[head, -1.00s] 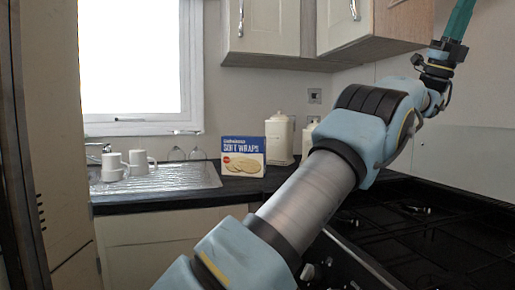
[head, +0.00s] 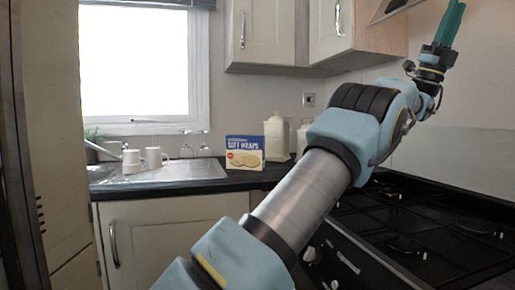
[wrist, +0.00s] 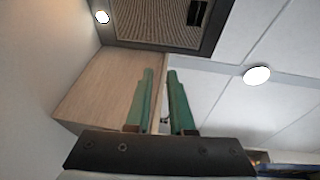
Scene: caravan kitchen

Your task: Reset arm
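My arm reaches up and to the right across the head view, over the counter and hob side. My gripper (head: 450,22) is raised at the top right, with its green fingers pointing up. In the wrist view the two green fingers (wrist: 160,76) stand apart with a narrow gap and nothing between them. Beyond them are the cooker hood (wrist: 165,22) and ceiling panels. In the head view the fingers overlap, and their tips are close to the top edge.
Wall cupboards (head: 330,30) and the hood (head: 388,8) are near the raised gripper. Below are the black hob (head: 440,225) and the counter with a wraps box (head: 244,153), a canister (head: 277,138), white mugs (head: 153,157) and a sink (head: 175,172). A tall panel (head: 50,120) stands left.

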